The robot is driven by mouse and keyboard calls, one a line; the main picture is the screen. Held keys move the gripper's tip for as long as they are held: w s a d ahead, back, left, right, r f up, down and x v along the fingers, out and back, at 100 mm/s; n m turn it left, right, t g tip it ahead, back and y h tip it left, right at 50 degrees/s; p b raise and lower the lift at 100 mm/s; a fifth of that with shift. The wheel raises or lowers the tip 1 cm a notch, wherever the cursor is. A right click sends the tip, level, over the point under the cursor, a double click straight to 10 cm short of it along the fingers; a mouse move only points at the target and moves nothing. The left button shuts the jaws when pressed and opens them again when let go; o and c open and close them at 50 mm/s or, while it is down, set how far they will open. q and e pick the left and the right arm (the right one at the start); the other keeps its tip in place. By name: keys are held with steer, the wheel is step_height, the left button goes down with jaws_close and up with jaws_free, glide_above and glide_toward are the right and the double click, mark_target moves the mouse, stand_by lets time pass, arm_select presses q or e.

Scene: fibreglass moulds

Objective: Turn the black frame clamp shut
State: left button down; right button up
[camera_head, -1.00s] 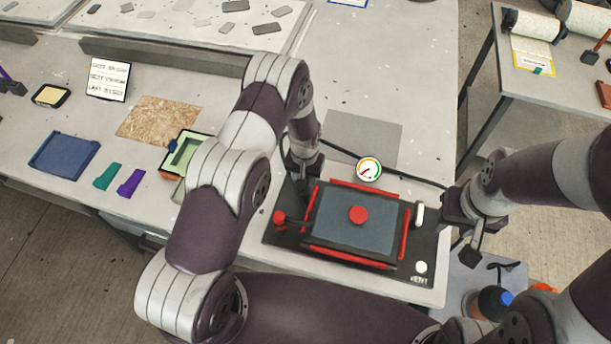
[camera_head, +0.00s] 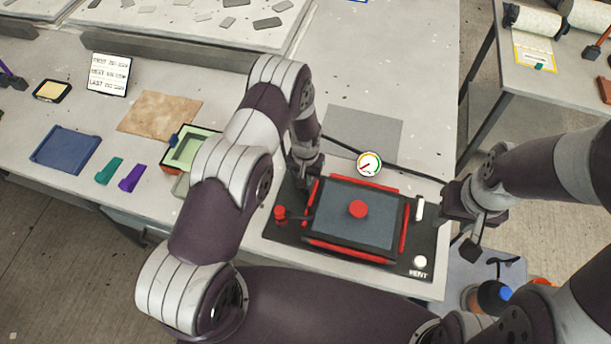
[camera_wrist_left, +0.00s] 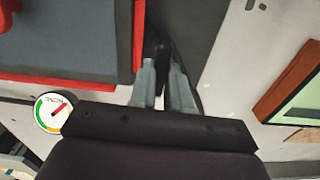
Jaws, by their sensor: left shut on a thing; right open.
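The black frame clamp (camera_wrist_left: 163,62) shows in the left wrist view as a short black piece between the grey fingers of my left gripper (camera_wrist_left: 164,78). It lies beside the red edge strip of the grey plate. My left gripper is shut on it. In the head view my left gripper (camera_head: 304,186) is at the far left corner of the black-framed press (camera_head: 285,237), and its fingertips and the clamp are mostly hidden. The press holds a grey plate (camera_head: 335,228) with a red knob (camera_head: 358,209). My right gripper (camera_head: 466,222) is open and empty, right of the press.
A round gauge (camera_head: 369,163) stands behind the press, with a dark hose running rightward. A white button (camera_head: 420,262) and a red knob on a stem (camera_head: 280,213) sit on its base. A green-lined tray (camera_head: 187,152) is to the left. A grey mat (camera_head: 363,134) lies clear behind.

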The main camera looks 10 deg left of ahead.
arm_select(q)
steer(key=m+b, duration=0.3)
steer(key=shift+d+f+m, duration=0.15)
steer(key=shift+f+m, duration=0.05)
steer(key=shift+m, duration=0.1)
steer(key=m+b, duration=0.3)
steer(key=m, duration=0.1)
steer(key=shift+d+m, duration=0.1)
steer(key=shift+m, duration=0.2)
steer(key=m+b, duration=0.1)
steer(key=m, duration=0.1)
steer(key=m+b, duration=0.1)
steer(key=m, duration=0.1)
steer(key=shift+s+d+r, duration=0.1)
steer(key=shift+s+r, duration=0.05)
steer(key=shift+s+r+m+b, duration=0.1)
steer(key=shift+m+b, duration=0.5)
steer(key=shift+m, duration=1.6)
steer(key=c, duration=1.3)
jaws_free()
steer(key=shift+o, duration=1.1)
steer(key=shift+s, duration=0.1)
